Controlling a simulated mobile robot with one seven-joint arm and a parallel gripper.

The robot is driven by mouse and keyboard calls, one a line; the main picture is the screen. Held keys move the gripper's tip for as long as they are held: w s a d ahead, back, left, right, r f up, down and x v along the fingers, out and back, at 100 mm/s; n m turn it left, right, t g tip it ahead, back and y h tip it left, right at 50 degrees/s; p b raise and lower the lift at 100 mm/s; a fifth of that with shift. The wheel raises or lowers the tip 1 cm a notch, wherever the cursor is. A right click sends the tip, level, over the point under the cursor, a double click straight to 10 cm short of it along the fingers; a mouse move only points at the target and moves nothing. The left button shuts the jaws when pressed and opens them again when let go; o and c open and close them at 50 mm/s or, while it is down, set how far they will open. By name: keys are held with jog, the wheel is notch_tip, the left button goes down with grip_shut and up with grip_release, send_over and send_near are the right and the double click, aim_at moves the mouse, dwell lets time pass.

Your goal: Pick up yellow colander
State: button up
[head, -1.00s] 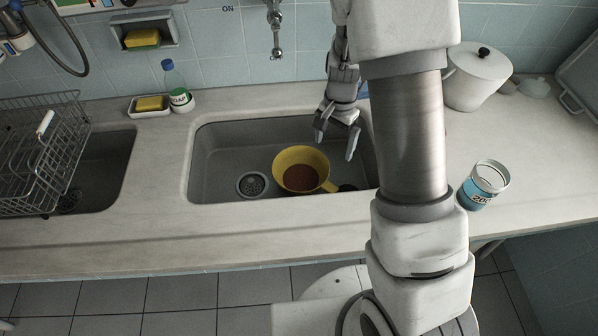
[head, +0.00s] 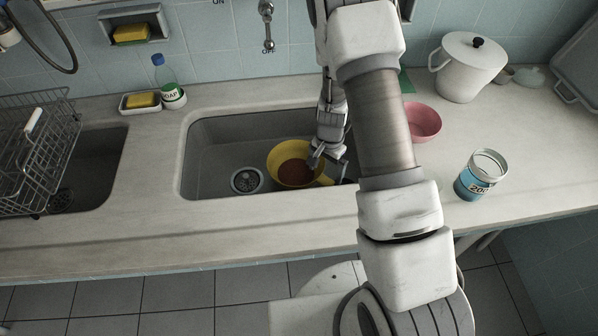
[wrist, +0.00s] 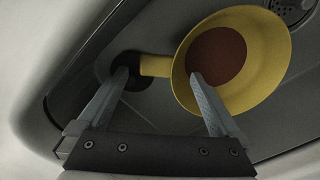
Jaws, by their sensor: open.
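The yellow colander (head: 288,164) has a reddish-brown inside bottom and sits in the right sink basin (head: 215,150), right of the drain. My gripper (head: 327,163) is low over the basin at the colander's right side. In the wrist view my gripper (wrist: 158,78) is open, one finger by the handle's dark end and the other over the bowl. I cannot tell whether either finger touches the colander.
A soap bottle (head: 168,82) and a sponge dish (head: 141,103) are behind the sink. A wire rack (head: 38,150) is at left.

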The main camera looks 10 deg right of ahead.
aim_at(325, 181)
notch_tip(325, 181, down, 3)
jog(key=shift+s+f, duration=0.15)
grip_shut()
dwell(0.5)
